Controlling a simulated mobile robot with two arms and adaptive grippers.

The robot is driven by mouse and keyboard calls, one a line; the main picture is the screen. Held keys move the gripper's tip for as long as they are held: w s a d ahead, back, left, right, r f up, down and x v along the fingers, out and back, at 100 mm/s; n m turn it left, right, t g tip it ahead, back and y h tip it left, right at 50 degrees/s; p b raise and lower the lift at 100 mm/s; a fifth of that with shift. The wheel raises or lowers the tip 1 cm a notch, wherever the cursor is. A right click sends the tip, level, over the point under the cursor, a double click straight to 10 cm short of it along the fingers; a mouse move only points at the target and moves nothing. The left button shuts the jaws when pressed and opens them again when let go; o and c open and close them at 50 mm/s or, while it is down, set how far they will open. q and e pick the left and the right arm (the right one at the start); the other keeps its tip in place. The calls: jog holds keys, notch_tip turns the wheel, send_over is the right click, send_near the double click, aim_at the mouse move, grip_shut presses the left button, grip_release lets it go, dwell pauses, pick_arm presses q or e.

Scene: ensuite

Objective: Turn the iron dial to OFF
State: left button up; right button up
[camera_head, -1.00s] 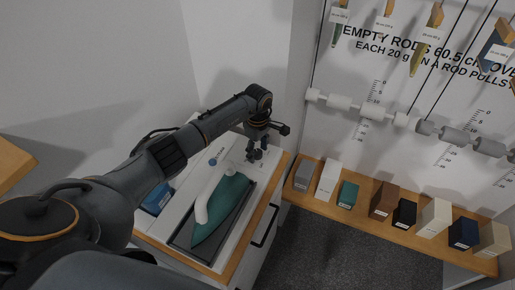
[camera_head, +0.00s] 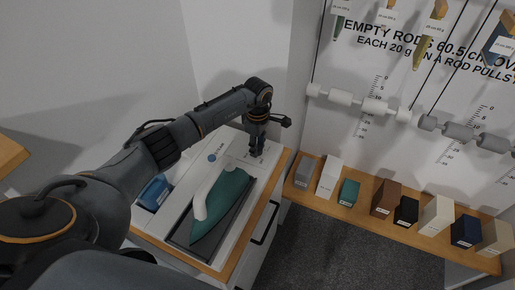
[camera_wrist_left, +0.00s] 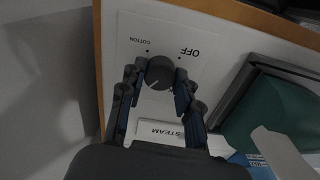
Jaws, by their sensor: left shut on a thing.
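The dark round iron dial (camera_wrist_left: 160,72) sits on a white panel in the left wrist view, with the printed words OFF (camera_wrist_left: 189,51) and COTTON (camera_wrist_left: 133,41) beside it. A faint light mark shows on the dial's lower left; its exact setting is hard to tell. My left gripper (camera_wrist_left: 159,77) is shut on the dial, one finger on each side. In the head view my left gripper (camera_head: 256,153) points down at the far end of the panel and hides the dial. The teal iron (camera_head: 222,205) with a white handle lies on a dark plate. My right gripper is not in view.
A wooden edge (camera_head: 262,218) borders the white top. At the right, a wooden shelf (camera_head: 375,218) holds several blocks below a wall with hanging rods. The STEAM label (camera_wrist_left: 166,133) lies near my fingers.

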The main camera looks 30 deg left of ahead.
pick_arm(q)
jog(key=n+b, duration=0.2)
jog(key=shift+f+n, duration=0.2)
jog(key=shift+n, duration=0.1)
jog(key=n+b, duration=0.2)
jog(key=n, duration=0.2)
jog(key=shift+n, duration=0.3)
jog(key=n+b, duration=0.1)
jog(key=n, duration=0.3)
jog(key=shift+r+n+b, duration=0.1)
jog(key=shift+n+b, duration=0.2)
jog(key=shift+b, duration=0.1)
jog(key=n+b, duration=0.1)
jog(key=n, duration=1.2)
jog(key=shift+n, duration=0.3)
jog(key=n, duration=0.4)
jog(key=shift+r, duration=0.1)
jog(key=shift+n+p, duration=0.3)
jog(key=shift+n, duration=2.1)
